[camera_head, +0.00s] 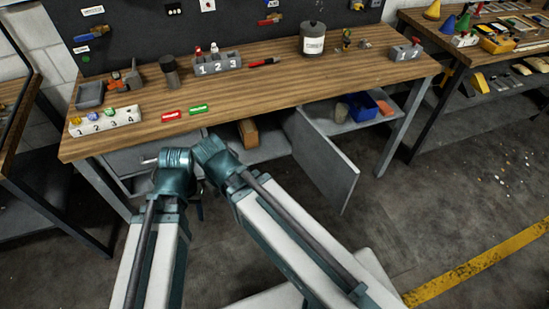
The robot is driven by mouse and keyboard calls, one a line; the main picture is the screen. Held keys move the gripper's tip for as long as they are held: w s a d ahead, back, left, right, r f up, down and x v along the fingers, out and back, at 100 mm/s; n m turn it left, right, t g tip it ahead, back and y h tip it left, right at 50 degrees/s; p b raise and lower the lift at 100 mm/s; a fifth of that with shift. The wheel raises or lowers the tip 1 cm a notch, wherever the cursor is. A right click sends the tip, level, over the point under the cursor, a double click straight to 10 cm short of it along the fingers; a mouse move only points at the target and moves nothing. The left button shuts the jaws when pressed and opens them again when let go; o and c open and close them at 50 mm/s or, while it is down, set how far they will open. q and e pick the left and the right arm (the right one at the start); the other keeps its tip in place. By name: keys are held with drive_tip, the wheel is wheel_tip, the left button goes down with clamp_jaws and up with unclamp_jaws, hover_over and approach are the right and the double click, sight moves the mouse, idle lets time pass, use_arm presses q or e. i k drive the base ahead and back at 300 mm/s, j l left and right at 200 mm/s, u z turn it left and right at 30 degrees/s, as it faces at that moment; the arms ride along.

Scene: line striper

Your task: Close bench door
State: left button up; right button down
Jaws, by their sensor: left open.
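The bench door (326,165) is a flat grey panel under the wooden workbench (270,85). It stands open, jutting forward from the bench, so the shelf space beside it is exposed. My arm links reach up from the bottom to the bench's front left, left of the door and apart from it in the picture. Only a small dark part of my left gripper (198,208) shows between the links; its fingertips are mostly hidden, and it appears to hold nothing. My right gripper cannot be made out.
A blue bin (362,107) and a brown block (248,132) sit on the lower shelf. A grey drawer (140,158) is at the left. The bench's right leg (403,127) stands right of the door. Open floor (440,215) lies to the right, with a yellow stripe.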

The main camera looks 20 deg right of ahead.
sight(335, 175)
drive_tip(key=u, duration=0.45)
drive_tip(key=l+u, duration=0.1)
drive_tip(key=u, duration=0.85)
drive_tip(key=k+l+u, duration=0.1)
drive_tip(key=u, duration=0.4)
drive_tip(key=k+l+u, duration=0.15)
drive_tip(key=u, duration=0.65)
drive_tip(key=k+u, duration=0.25)
drive_tip(key=k, duration=1.2)
drive_tip(key=k+z, duration=0.2)
drive_tip(key=z, duration=0.15)
drive_tip(key=k+l+z, duration=0.1)
drive_tip(key=z, duration=0.25)
drive_tip(key=k+l+z, duration=0.1)
drive_tip(key=z, duration=0.35)
drive_tip(key=k+l+z, duration=0.1)
drive_tip(key=z, duration=0.35)
drive_tip(key=l+z, duration=0.1)
drive_tip(key=z, duration=0.35)
drive_tip(key=k+j+z, duration=0.35)
drive_tip(key=k+j, duration=0.15)
drive_tip(key=j, duration=0.1)
